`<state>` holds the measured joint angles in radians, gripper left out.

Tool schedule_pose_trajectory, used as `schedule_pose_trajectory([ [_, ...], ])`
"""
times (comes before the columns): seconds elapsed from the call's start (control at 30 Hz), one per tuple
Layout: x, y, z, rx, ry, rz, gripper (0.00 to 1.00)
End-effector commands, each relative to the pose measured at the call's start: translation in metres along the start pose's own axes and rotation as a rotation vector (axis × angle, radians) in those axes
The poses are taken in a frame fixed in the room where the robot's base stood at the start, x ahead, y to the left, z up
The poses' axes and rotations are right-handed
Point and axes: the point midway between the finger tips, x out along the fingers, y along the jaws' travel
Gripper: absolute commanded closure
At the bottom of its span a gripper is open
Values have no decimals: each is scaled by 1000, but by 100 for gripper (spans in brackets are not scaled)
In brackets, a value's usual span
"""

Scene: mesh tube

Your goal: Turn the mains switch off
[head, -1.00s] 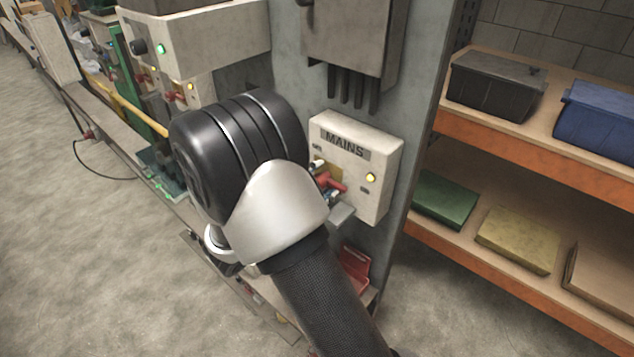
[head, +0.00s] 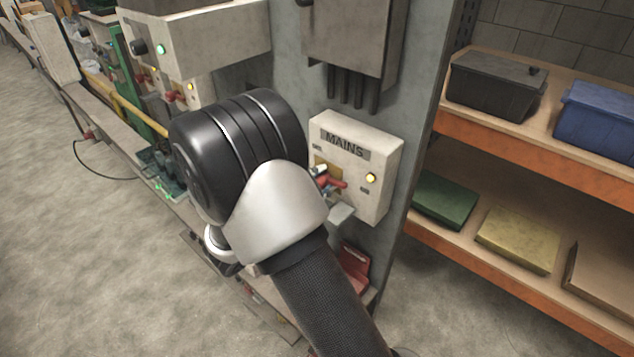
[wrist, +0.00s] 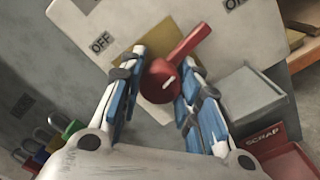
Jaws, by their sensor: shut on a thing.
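The mains switch is a red rotary handle (head: 333,182) on a pale box (head: 379,153) marked MAINS. In the wrist view the red handle (wrist: 187,46) slants up and right from its round hub, towards the ON label (wrist: 235,3) and away from the OFF label (wrist: 102,42). A brass-coloured plate lies behind it. My gripper (wrist: 166,64) has one finger on each side of the hub and is shut on the switch. In the head view my wrist hides most of the gripper. A yellow lamp (head: 370,178) on the box is lit.
A grey box with cables (head: 352,40) hangs above the switch. Below is a red SCRAP bin (head: 354,272). Several coloured padlocks (wrist: 55,135) hang at lower left in the wrist view. A shelf (head: 440,243) with bins stands at the right.

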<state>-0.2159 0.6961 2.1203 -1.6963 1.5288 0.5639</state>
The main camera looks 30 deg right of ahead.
Motion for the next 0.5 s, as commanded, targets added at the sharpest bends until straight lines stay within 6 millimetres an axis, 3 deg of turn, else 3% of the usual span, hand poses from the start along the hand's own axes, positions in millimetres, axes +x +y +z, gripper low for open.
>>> schedule_pose_trajectory([
  [0.27, 0, 1, 0, -115, 1, 0, 93],
  [0.5, 0, 1, 1, -318, 1, 0, 93],
])
